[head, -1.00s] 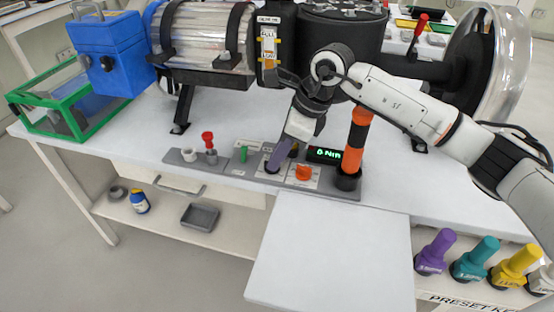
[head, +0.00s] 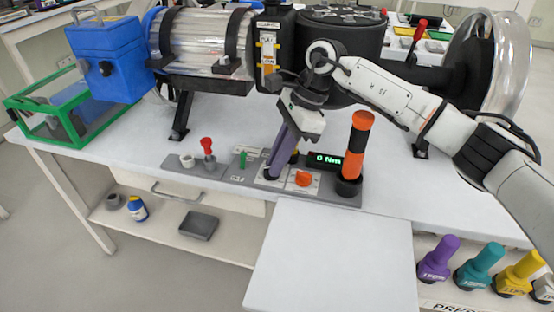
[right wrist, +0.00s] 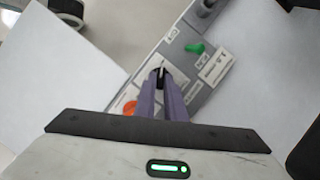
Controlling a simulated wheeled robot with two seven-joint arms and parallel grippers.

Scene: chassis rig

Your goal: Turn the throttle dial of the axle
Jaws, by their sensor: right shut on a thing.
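My right gripper (head: 271,173) reaches down to the grey control panel (head: 340,198) on the bench, its purple fingers close together. In the right wrist view its fingertips (right wrist: 160,78) are shut on a small black dial (right wrist: 157,71) with a light mark, which I take to be the throttle dial. The fingers cover most of this dial in the head view. An orange knob (head: 303,178) sits just right of the fingertips; it also shows in the right wrist view (right wrist: 129,107). A small display (head: 327,159) reads 0 Nm. My left gripper is out of view.
A green lever (head: 243,158) and a red-topped lever (head: 207,147) stand left of the fingers. An orange and black handle (head: 356,145) stands close on the right. The axle housing (head: 342,40) is behind. A white board (head: 330,255) extends in front.

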